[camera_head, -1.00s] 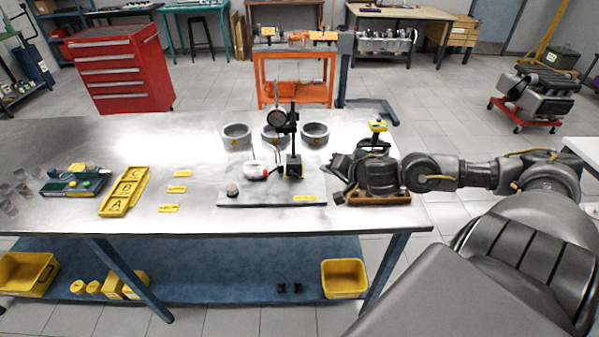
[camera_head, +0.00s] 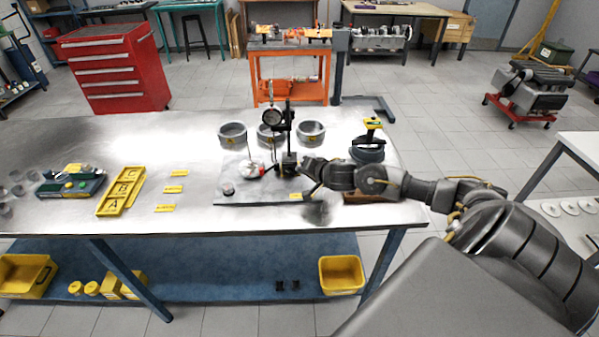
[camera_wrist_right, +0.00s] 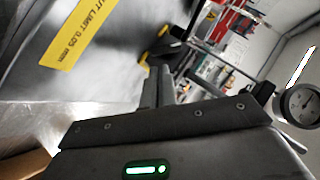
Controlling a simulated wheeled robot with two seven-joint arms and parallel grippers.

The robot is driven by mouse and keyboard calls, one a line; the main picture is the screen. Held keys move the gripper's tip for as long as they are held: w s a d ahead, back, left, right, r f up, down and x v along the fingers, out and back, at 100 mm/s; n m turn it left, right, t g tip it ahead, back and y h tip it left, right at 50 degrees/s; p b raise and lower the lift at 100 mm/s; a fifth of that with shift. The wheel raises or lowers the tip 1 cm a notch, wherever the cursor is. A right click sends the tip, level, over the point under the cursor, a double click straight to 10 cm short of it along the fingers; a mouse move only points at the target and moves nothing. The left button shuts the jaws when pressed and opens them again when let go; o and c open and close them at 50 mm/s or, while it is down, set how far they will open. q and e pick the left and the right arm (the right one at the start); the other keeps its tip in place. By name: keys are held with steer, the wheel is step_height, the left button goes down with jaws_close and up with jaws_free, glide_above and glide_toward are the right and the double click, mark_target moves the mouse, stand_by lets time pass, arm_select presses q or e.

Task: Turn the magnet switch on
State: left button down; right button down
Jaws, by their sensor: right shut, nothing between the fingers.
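The magnetic stand (camera_head: 289,162) has a dark block base and an upright post, and stands on a grey plate (camera_head: 240,190) on the steel table. Its dial gauge (camera_head: 275,117) hangs beside the post; a round gauge (camera_wrist_right: 300,104) also shows at the right edge of the right wrist view. The switch on the base is too small or hidden to make out. My right gripper (camera_head: 306,170) is close to the right side of the base; I cannot tell whether they touch. In the right wrist view its fingers (camera_wrist_right: 158,86) are together and empty. My left gripper is out of view.
Three metal rings (camera_head: 232,135) stand behind the plate. A dark round part with a yellow-green top (camera_head: 368,148) stands behind my right forearm. Yellow lettered trays (camera_head: 121,192) and small yellow labels (camera_head: 174,188) lie to the left. The table's front strip is clear.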

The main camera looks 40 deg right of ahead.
steer(key=shift+w+a+f, duration=0.25)
steer(key=shift+a+f, duration=0.1)
steer(key=shift+f, duration=0.05)
steer(key=shift+s+f, duration=0.1)
steer(key=shift+f, duration=0.1)
steer(key=shift+d+m+t+y, duration=0.1)
steer(key=shift+m+t+y, duration=0.2)
steer(key=shift+m+t, duration=0.15)
steer(key=shift+r, duration=0.1)
steer(key=shift+r+p, duration=0.7)
steer(key=shift+p, duration=0.65)
